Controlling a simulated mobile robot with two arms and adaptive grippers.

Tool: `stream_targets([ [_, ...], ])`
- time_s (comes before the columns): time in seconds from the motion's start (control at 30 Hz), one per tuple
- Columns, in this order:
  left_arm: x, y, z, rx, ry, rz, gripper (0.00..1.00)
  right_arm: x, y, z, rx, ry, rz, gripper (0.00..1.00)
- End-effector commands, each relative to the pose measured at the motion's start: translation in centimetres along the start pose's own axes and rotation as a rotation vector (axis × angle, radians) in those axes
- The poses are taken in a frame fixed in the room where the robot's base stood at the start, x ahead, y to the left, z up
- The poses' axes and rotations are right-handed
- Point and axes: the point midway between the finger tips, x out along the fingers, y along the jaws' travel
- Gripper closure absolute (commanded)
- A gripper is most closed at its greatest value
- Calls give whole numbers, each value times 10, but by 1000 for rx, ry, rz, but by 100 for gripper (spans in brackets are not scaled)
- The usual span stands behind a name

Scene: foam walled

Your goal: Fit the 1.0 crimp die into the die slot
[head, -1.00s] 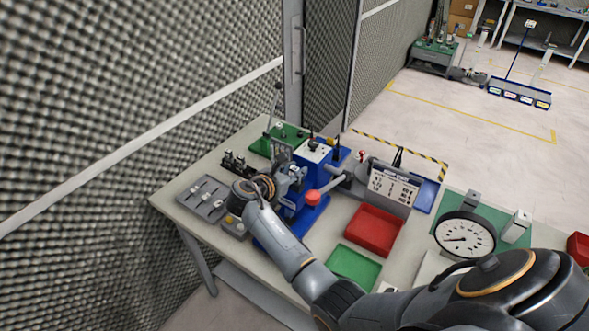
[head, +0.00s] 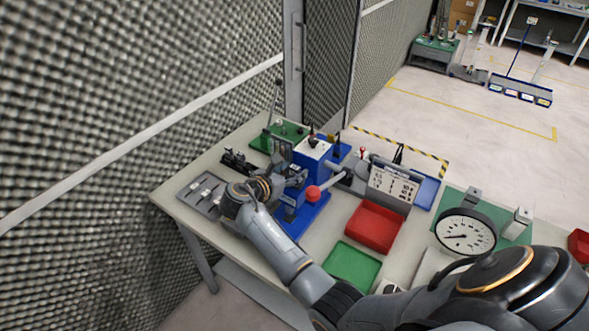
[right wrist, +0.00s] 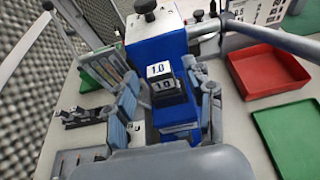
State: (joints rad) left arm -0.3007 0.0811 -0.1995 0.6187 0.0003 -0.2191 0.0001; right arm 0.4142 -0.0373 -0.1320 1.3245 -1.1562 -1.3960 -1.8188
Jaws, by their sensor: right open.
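The 1.0 crimp die (right wrist: 163,88), a dark block with white "1.0" labels, sits at the blue press (right wrist: 158,50) in the right wrist view. The die slot is hidden around and under it, so I cannot tell how fully it is seated. My right gripper (right wrist: 166,100) is open, with one finger on each side of the die and gaps between. In the head view the right gripper (head: 288,180) is at the front of the press (head: 312,158), and the die cannot be made out. My left gripper is not in view.
A grey tray (head: 203,193) lies left of my wrist. The press lever with a red knob (head: 313,193) reaches close to the gripper. A red bin (head: 373,228), a green bin (head: 352,263) and a dial gauge (head: 466,236) stand to the right.

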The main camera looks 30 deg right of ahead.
Motion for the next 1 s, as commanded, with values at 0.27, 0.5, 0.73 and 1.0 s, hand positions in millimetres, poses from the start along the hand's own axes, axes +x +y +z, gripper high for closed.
stream_targets([
  [0.27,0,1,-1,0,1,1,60,-61,1,-1,0,3,4,47],
  [0.5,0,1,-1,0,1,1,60,-93,0,0,0,0,2,47],
  [0.73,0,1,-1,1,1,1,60,-98,0,0,-1,0,0,47],
  [1.0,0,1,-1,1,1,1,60,-98,0,0,-1,0,1,47],
])
